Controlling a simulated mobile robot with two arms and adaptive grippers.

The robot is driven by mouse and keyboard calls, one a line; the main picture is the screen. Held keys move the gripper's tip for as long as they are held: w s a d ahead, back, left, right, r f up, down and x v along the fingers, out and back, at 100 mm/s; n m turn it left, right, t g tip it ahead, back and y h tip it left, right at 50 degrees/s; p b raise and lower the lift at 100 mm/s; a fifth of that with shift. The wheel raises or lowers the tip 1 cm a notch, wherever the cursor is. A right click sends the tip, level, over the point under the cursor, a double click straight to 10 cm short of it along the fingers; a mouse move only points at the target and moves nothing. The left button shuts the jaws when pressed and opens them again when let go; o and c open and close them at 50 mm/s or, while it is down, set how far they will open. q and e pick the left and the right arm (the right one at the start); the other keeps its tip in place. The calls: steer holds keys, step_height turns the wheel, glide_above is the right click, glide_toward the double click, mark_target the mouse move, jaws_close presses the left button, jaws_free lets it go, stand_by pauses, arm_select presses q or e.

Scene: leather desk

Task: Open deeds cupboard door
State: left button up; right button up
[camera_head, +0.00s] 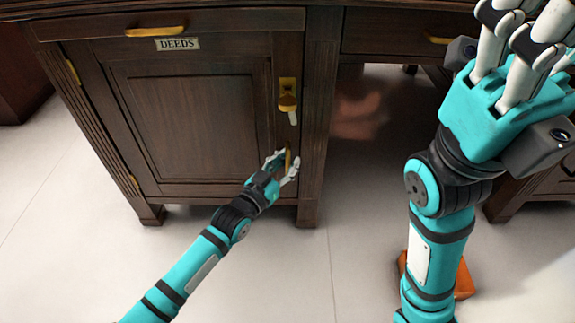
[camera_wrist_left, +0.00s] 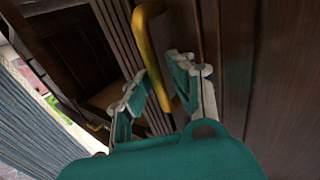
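The deeds cupboard door (camera_head: 190,125) is dark panelled wood and looks shut, with a "DEEDS" label (camera_head: 177,43) above it. A vertical brass handle (camera_head: 288,157) sits low on the door's right side. My left gripper (camera_head: 283,165) is at this handle. In the left wrist view the brass handle (camera_wrist_left: 149,45) passes between the two fingers (camera_wrist_left: 165,85), which stand apart on either side of it. I cannot tell if they touch it. My right gripper (camera_head: 515,45) is raised at the upper right, its fingertips partly out of frame.
A yellow lock plate (camera_head: 288,97) with a pale hanging piece is above the handle. Brass hinges (camera_head: 73,72) are on the door's left side. A drawer (camera_head: 400,32) is at the upper right. An orange object (camera_head: 463,280) lies on the floor. Pale floor (camera_head: 80,220) is clear in front.

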arm_select(q)
jaws_close()
stand_by(0.5)
